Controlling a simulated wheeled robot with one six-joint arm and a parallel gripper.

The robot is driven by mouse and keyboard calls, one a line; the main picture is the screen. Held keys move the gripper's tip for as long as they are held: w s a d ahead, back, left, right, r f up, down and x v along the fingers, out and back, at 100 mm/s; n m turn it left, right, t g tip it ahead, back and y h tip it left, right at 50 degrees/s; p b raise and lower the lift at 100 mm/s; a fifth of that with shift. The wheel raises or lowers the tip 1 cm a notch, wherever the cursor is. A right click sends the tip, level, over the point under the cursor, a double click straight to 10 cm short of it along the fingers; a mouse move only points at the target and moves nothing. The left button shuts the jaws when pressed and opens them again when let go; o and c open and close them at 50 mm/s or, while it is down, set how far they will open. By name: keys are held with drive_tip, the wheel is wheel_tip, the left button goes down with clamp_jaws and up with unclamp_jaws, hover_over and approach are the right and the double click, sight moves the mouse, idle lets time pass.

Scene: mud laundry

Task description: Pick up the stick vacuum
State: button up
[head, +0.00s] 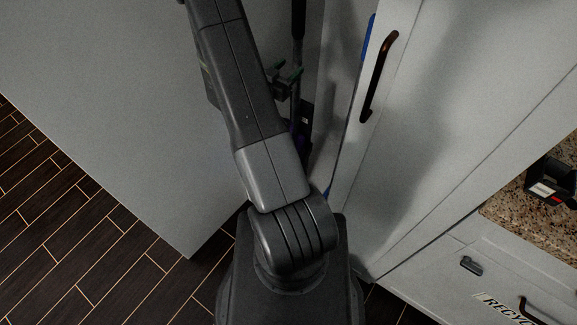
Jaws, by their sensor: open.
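The stick vacuum (298,22) stands upright in the narrow gap between two pale panels, at the top centre of the head view. Its dark pole shows above my gripper, and a purple part shows lower down. My gripper (287,73) has green-tipped fingers, and they are apart. It is right at the pole in the picture. I cannot tell whether the pole lies between the fingers or just behind them. My arm hides the left side of the gripper and much of the vacuum's lower part.
A white door with a dark handle (379,76) stands to the right of the gap, with a blue edge beside it. A wide pale panel (120,110) closes the left side. A granite counter (530,200) with a dark device is at the right. Dark tiled floor is free at lower left.

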sight(295, 62)
drive_tip(key=x, duration=0.2)
drive_tip(key=p+x, duration=0.1)
drive_tip(key=x, duration=0.2)
drive_tip(key=shift+r, duration=0.25)
drive_tip(key=shift+w+d+f, duration=0.1)
drive_tip(key=shift+w+d, duration=0.05)
drive_tip(key=shift+w, duration=0.1)
drive_tip(key=shift+c, duration=0.2)
clamp_jaws()
